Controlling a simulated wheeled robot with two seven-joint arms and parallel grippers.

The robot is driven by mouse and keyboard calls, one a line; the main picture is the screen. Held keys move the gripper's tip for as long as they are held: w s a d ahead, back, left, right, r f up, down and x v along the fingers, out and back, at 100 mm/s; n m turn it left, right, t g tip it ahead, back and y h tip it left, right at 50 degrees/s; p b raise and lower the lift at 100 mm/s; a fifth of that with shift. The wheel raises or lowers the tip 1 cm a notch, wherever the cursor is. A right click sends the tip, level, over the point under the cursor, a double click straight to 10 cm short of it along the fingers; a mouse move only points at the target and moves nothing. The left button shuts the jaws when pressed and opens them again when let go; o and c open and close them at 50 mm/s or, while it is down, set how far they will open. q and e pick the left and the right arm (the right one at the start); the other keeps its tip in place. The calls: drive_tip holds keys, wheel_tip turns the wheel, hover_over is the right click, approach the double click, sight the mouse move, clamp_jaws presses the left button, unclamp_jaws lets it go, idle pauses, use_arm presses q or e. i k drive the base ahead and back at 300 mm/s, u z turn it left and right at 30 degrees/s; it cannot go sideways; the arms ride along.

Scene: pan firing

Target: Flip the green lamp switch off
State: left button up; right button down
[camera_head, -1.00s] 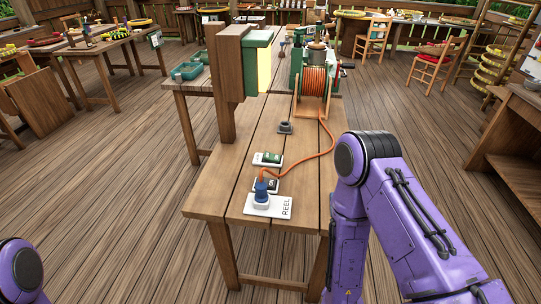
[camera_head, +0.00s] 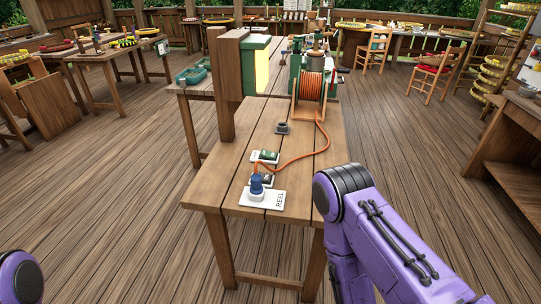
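A green lamp (camera_head: 254,45) with a lit yellow panel (camera_head: 262,72) is mounted on a wooden post (camera_head: 226,85) at the table's left side. A small green switch (camera_head: 266,156) on a white plate lies on the table. A darker switch (camera_head: 262,179) sits just in front of it. Which way either lever points is too small to tell. My purple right arm reaches in at the lower right, beside the table's near right corner. Only a bit of my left arm shows at the lower left. Neither gripper is in view.
A blue plug (camera_head: 257,187) stands on a white plate labelled REEL (camera_head: 276,201) at the wooden table's (camera_head: 222,183) near end. An orange cord (camera_head: 315,151) runs from there to an orange cable reel (camera_head: 311,86). A small grey cup-like piece (camera_head: 282,128) stands between. Floor left of the table is clear.

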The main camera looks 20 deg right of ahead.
sight(268, 154)
drive_tip(key=k, duration=1.05)
drive_tip(key=u, duration=0.65)
drive_tip(key=i, duration=1.4)
drive_tip(key=z, duration=0.7)
drive_tip(key=i, duration=0.5)
drive_tip(key=z, duration=0.5)
